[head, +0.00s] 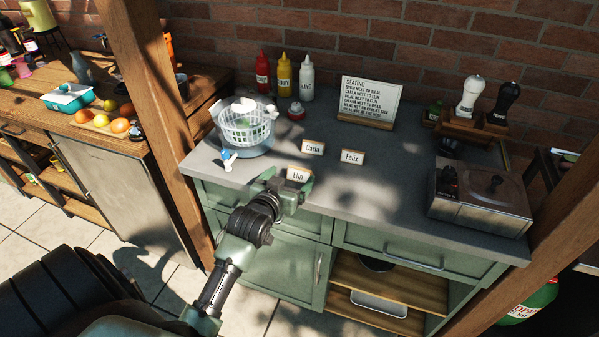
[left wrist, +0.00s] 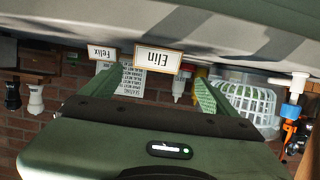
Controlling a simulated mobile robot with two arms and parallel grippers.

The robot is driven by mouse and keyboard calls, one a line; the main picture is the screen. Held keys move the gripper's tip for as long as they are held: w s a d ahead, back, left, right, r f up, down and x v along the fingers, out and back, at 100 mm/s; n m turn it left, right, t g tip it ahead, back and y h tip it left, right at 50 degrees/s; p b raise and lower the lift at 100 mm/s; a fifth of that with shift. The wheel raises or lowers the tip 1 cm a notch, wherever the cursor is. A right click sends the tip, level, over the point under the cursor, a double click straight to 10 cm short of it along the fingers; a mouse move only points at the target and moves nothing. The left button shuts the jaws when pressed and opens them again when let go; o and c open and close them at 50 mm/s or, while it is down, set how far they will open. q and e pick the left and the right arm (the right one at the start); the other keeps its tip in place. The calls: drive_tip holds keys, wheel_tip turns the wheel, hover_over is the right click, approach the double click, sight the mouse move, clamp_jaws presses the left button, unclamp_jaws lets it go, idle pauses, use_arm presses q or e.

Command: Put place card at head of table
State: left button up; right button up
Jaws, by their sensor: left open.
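Three place cards stand on the grey counter (head: 400,195) in the head view: Carla (head: 313,147), Felix (head: 352,157) and Elin (head: 298,174), the Elin card nearest the front edge. My left gripper (head: 289,182) is open right at the Elin card, partly hiding its lower part. In the left wrist view, which is upside down, the Elin card (left wrist: 158,61) shows ahead of the gap between the green fingers (left wrist: 157,88). The Felix card (left wrist: 102,52) is farther off there. A seating sign (head: 371,103) stands at the back; its small text is hard to read. My right gripper is out of view.
A salad spinner (head: 245,128) and a blue-and-white item (head: 228,160) are left of the cards. Sauce bottles (head: 284,75) stand behind. A steel appliance (head: 480,195) and a grinder rack (head: 470,125) are at right. The counter between Felix and the appliance is clear.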

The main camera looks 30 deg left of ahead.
sight(299, 171)
use_arm(q)
drive_tip(key=x, duration=0.4)
drive_tip(key=p+x, duration=0.1)
drive_tip(key=x, duration=0.1)
drive_tip(key=shift+w+d+f, duration=0.25)
drive_tip(key=shift+d+f, duration=0.1)
drive_tip(key=shift+r, duration=0.1)
drive_tip(key=c, duration=1.6)
